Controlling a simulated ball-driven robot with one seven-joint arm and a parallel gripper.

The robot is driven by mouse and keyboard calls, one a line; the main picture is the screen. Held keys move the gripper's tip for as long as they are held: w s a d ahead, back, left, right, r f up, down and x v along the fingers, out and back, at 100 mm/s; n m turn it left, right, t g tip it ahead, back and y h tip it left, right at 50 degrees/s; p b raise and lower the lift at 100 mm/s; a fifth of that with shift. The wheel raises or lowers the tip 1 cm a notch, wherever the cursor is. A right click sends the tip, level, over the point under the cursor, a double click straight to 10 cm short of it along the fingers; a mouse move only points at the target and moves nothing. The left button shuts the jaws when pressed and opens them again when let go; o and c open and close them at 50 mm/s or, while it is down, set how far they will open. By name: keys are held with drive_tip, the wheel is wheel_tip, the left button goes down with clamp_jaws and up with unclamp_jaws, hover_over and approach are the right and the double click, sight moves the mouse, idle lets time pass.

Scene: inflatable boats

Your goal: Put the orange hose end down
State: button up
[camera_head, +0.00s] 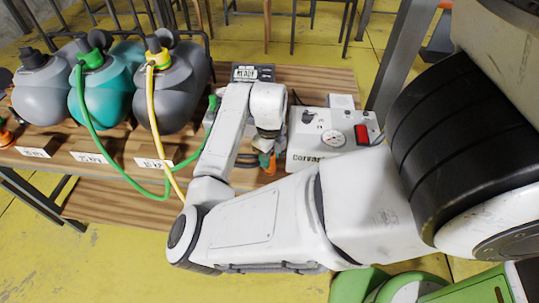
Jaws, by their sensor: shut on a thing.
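My gripper (266,141) points down over the wooden bench, just left of the white pump box. It is shut on the orange hose end (267,162), of which a small orange part shows below the jaws. My arm hides much of the grip, and I cannot tell whether the hose end touches the bench. Another orange piece (5,138) lies at the far left edge of the bench.
Grey and teal inflatable bodies (105,92) stand at the left with green (90,130) and yellow (154,120) hoses. The white pump box (310,150) has a gauge and a red switch. A dark display (253,73) stands behind. Bare bench wood (320,85) shows at the back right.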

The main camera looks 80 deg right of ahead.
drive_tip(key=shift+f, duration=0.2)
drive_tip(key=o, duration=1.1)
